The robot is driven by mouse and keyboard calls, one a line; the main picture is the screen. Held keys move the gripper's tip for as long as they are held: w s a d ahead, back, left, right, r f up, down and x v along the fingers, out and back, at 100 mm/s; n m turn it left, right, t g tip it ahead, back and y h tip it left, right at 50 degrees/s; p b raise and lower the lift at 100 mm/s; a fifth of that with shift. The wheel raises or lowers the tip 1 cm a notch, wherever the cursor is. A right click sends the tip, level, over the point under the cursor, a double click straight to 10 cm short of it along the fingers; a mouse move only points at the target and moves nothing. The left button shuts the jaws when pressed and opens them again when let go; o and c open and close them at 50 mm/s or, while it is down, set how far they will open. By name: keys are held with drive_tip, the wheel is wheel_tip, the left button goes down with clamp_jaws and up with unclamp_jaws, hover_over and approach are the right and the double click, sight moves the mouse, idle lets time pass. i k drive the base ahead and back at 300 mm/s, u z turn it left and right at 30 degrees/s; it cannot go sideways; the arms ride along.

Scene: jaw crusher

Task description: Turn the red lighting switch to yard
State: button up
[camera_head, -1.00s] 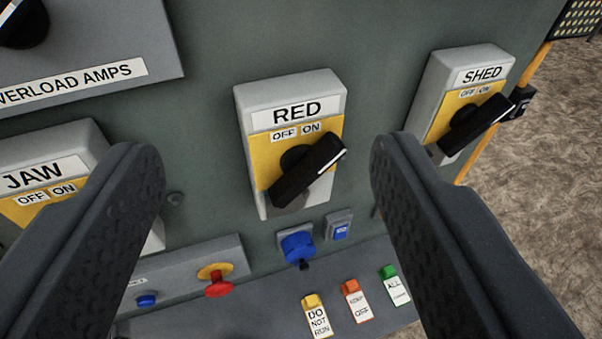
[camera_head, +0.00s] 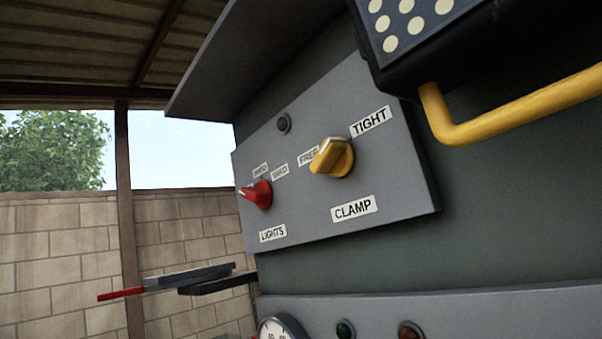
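The red lighting switch (camera_head: 258,194) is a small red knob at the left of a grey panel (camera_head: 300,228), above a label reading LIGHTS (camera_head: 273,233). Its white-marked end points up and left. Two small labels sit above it, a left one (camera_head: 260,170) and a right one (camera_head: 280,172). Their words are too small to read surely, so I cannot tell which position the knob is at. My gripper is out of view, and nothing is seen touching the switch.
A yellow knob (camera_head: 332,158) marked CLAMP sits right of the red one. A black dotted box (camera_head: 420,45) and yellow bar (camera_head: 510,108) jut out at upper right. A flat bar with a red end (camera_head: 190,278) sticks out below left. A gauge (camera_head: 283,328) stands below.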

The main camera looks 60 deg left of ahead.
sight(261, 194)
drive_tip(key=k, duration=1.3)
drive_tip(key=u, duration=0.45)
drive_tip(key=i, duration=0.8)
drive_tip(key=u, duration=0.6)
drive_tip(key=i, duration=0.65)
drive_tip(key=u, duration=0.1)
